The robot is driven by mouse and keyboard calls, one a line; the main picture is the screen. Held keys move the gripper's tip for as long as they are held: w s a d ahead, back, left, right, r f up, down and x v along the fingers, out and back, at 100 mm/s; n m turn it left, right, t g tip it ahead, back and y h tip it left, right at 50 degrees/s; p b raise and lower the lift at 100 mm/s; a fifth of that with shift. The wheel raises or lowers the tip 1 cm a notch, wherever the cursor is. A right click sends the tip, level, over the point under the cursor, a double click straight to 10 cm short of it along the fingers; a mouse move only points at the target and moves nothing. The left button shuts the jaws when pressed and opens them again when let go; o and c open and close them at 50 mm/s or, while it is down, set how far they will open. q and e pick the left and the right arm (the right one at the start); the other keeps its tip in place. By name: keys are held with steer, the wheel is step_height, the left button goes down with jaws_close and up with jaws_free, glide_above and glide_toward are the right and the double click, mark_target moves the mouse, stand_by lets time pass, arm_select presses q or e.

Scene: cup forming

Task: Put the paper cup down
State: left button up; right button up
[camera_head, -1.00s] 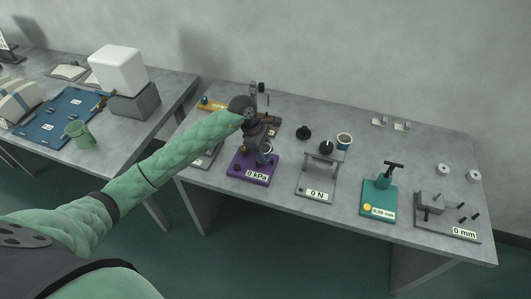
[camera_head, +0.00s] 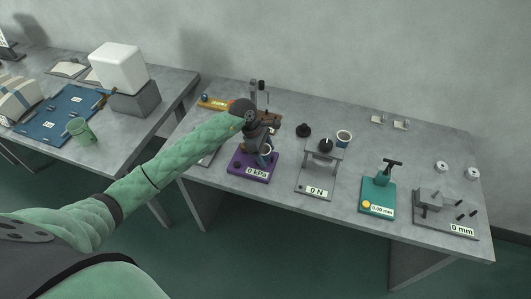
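I also cannot tell whether the cup's base touches the device. My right gripper is not in view.
To the right stand the grey 0 N device (camera_head: 316,187), a teal gauge device (camera_head: 378,197) and the 0 mm device (camera_head: 445,222). Bare table lies between the devices.

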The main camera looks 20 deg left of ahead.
arm_select(q)
steer(key=shift+r, duration=0.1)
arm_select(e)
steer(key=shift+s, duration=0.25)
arm_select(q)
steer(key=shift+a+r, duration=0.25)
steer(key=shift+r, duration=0.15)
steer(key=shift+b+v, duration=0.55)
steer(key=shift+v, duration=0.3)
steer(key=b+v, duration=0.3)
steer(key=v, duration=0.6)
steer(key=shift+r, duration=0.25)
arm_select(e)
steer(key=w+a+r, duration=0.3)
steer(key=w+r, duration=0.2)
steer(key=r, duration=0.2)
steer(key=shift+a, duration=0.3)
